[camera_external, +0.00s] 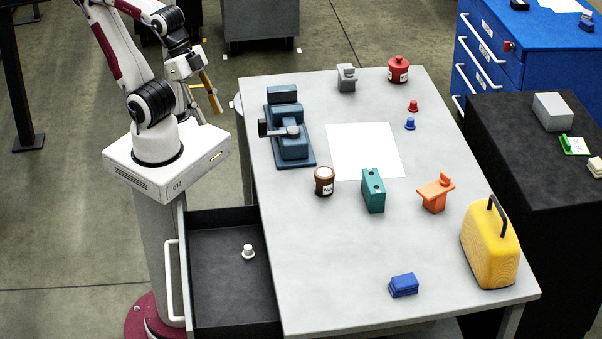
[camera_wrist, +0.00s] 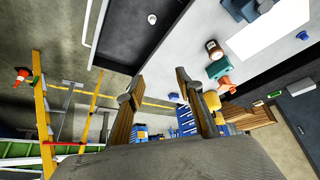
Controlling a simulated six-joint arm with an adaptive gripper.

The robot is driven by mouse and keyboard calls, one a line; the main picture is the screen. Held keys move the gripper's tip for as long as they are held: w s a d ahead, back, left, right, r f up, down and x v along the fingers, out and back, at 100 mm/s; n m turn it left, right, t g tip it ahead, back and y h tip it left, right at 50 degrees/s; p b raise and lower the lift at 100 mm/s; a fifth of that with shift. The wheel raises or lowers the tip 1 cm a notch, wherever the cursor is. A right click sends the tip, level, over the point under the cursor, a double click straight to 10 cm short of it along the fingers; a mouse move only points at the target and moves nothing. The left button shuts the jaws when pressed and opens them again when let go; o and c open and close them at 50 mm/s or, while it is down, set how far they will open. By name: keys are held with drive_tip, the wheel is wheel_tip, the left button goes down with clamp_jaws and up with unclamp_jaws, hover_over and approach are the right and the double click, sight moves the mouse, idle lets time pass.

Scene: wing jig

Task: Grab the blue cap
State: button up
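The blue cap (camera_external: 410,124) is small and stands on the grey table, right of the white sheet and just in front of a similar red cap (camera_external: 413,106). In the wrist view, a small blue thing that looks like the cap (camera_wrist: 302,36) shows near the right edge, beside the white sheet.
A blue vise (camera_external: 291,140) stands at the table's left edge. The white sheet (camera_external: 365,150), a brown jar (camera_external: 323,181), a teal block (camera_external: 373,190), an orange part (camera_external: 435,192) and a yellow case (camera_external: 490,245) are also on the table. The drawer (camera_external: 215,285) is open and holds a white cap (camera_external: 248,251).

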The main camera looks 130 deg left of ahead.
drive_tip(key=w+a+m+t+y, duration=0.3)
drive_tip(key=w+a+m, duration=0.7)
drive_tip(key=w+a, duration=1.1)
drive_tip(key=w+a+f+m+y, duration=0.1)
drive_tip(key=w+a+f+m, duration=0.3)
drive_tip(key=a, duration=0.5)
drive_tip(key=w+a+f+m+y, duration=0.2)
drive_tip(key=w+a+f+m, duration=0.15)
drive_tip(key=a, duration=0.45)
drive_tip(key=m+y, duration=0.3)
drive_tip(key=m, duration=0.6)
approach(410, 123)
drive_tip(key=shift+w+a+r, duration=0.2)
drive_tip(key=shift+w+a, duration=0.55)
drive_tip(key=shift+w, duration=0.15)
drive_tip(key=shift+s+a+f, duration=0.2)
drive_tip(key=shift+a+f, duration=0.1)
drive_tip(key=shift+f, duration=0.05)
